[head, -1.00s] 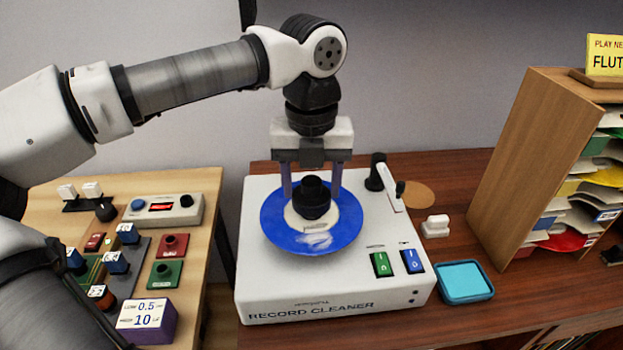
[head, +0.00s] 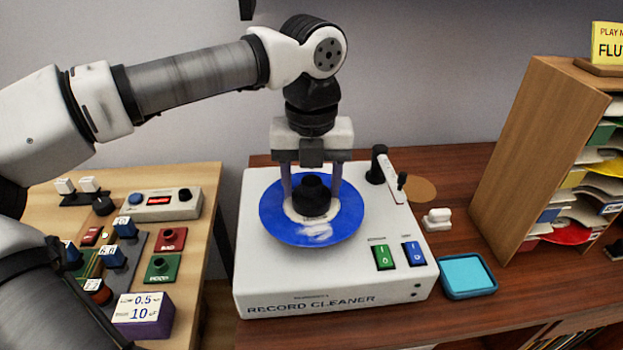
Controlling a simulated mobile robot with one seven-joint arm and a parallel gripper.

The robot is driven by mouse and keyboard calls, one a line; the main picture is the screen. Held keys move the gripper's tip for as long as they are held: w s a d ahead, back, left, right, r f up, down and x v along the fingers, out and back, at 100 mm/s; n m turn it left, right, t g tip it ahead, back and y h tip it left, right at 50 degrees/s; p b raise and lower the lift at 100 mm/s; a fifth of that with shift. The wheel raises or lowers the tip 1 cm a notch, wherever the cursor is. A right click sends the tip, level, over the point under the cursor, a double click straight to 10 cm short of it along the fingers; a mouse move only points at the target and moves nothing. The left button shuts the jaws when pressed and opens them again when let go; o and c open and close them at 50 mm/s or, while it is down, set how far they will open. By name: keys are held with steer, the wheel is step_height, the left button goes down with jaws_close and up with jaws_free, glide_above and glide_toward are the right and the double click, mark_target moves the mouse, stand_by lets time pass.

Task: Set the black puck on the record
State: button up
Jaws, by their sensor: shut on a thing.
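The black puck (head: 311,196) is upright over the pale centre label of the blue record (head: 275,225). The record lies on the white record cleaner (head: 345,285). My gripper (head: 312,187) comes straight down from above, with one finger on each side of the puck, and is shut on it. The puck looks to be at the record's centre; I cannot tell whether its underside touches the label. A whitish smear (head: 317,232) shows on the record's front part.
The cleaner's black-and-white arm (head: 385,172) stands close right of the record. Green (head: 383,256) and blue (head: 414,254) switches are at its front right. A teal tray (head: 468,295) and a wooden sorter (head: 535,150) stand further right. A bench with small devices (head: 160,205) is at left.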

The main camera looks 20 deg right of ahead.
stand_by(0.3)
steer(key=o, duration=1.2)
steer(key=shift+o, duration=0.4)
steer(key=o, duration=0.3)
steer(key=shift+r, duration=0.15)
steer(key=shift+r+p, duration=1.75)
steer(key=shift+r, duration=0.65)
